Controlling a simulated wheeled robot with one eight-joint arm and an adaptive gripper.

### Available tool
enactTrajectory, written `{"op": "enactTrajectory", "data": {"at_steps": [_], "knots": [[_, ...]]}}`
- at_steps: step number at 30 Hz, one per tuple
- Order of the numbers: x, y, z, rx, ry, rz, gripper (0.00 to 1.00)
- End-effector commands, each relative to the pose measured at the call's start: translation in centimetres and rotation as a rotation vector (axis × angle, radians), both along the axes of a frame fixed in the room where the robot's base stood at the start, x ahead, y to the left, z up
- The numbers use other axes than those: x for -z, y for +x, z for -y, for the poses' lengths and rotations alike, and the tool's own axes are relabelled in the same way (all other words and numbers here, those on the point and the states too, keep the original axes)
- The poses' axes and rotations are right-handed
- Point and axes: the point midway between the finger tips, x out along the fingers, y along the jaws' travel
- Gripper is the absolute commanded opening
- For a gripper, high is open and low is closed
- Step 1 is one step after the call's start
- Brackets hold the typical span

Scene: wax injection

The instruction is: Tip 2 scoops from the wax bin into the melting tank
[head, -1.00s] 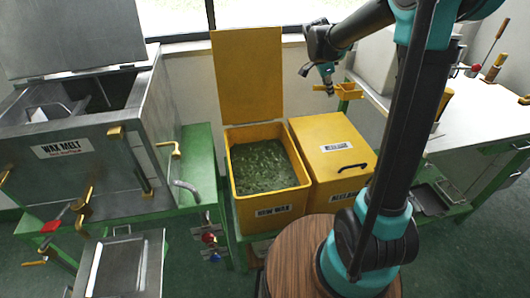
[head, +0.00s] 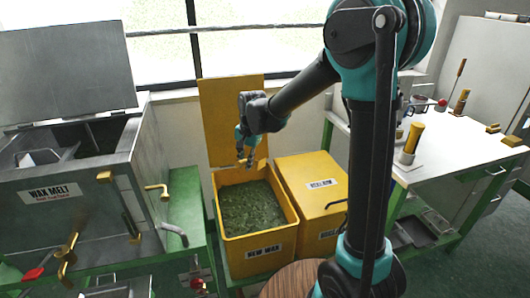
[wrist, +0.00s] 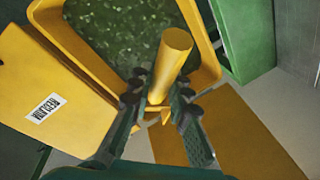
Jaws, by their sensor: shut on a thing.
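My gripper (head: 245,161) is over the bin's back edge. In the wrist view, my gripper (wrist: 158,92) is shut on a yellow cylindrical handle (wrist: 172,55), which I take as the scoop's. The scoop's bowl cannot be made out, so whether it carries wax cannot be told. The melting tank (head: 85,210), grey and labelled WAX MELT, stands open at left; its inside is mostly dark.
A closed yellow bin (head: 312,205) adjoins the wax bin on the right. A white-topped bench (head: 455,150) at right holds an upright yellow-handled tool (head: 412,138). A green stand (head: 187,205) lies between tank and bin.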

Motion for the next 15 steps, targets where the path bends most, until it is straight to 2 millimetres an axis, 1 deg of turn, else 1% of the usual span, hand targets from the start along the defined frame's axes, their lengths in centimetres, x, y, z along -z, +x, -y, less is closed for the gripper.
{"op": "enactTrajectory", "data": {"at_steps": [1, 3, 6, 11, 15], "knots": [[0.1, -0.5, -0.7, -0.028, 0.004, -0.011, 0.00], [0.3, -1.1, -1.4, -0.061, 0.008, -0.024, 0.00], [0.4, -1.5, -1.9, -0.084, 0.012, -0.032, 0.00], [1.4, -1.5, -2.0, -0.090, 0.012, -0.035, 0.00], [2.9, -1.5, -2.0, -0.089, 0.012, -0.035, 0.00]]}}
